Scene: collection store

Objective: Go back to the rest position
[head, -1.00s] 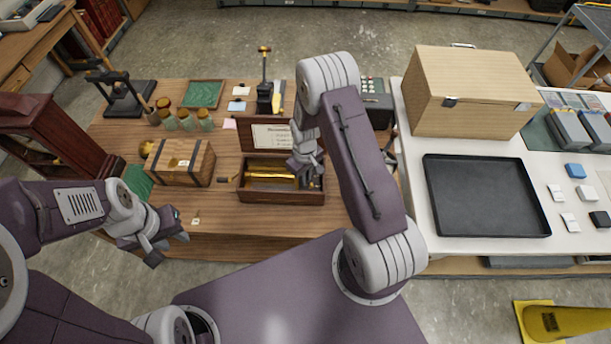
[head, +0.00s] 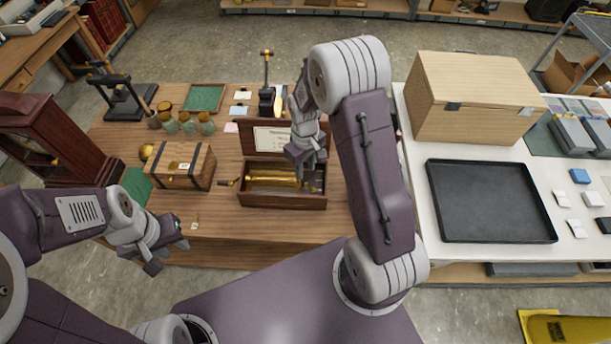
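My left gripper (head: 168,254) is low at the left, over the front edge of the wooden table (head: 225,232). Its fingers are apart and nothing shows between them. My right gripper (head: 308,169) hangs above the right part of an open wooden case (head: 282,200). Its fingers point down, and I cannot clearly see the gap between them. The case holds a brass tube (head: 272,179), and its raised lid (head: 270,137) carries a white printed card. The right gripper overlaps the case in the picture and appears apart from the tube.
A small wooden chest (head: 183,166) stands left of the case. Several jars (head: 188,126) and a green mat (head: 204,97) are behind it. A black tray (head: 490,200) and a large wooden box (head: 477,98) are on the white table at right. A dark wooden cabinet (head: 55,140) is at left.

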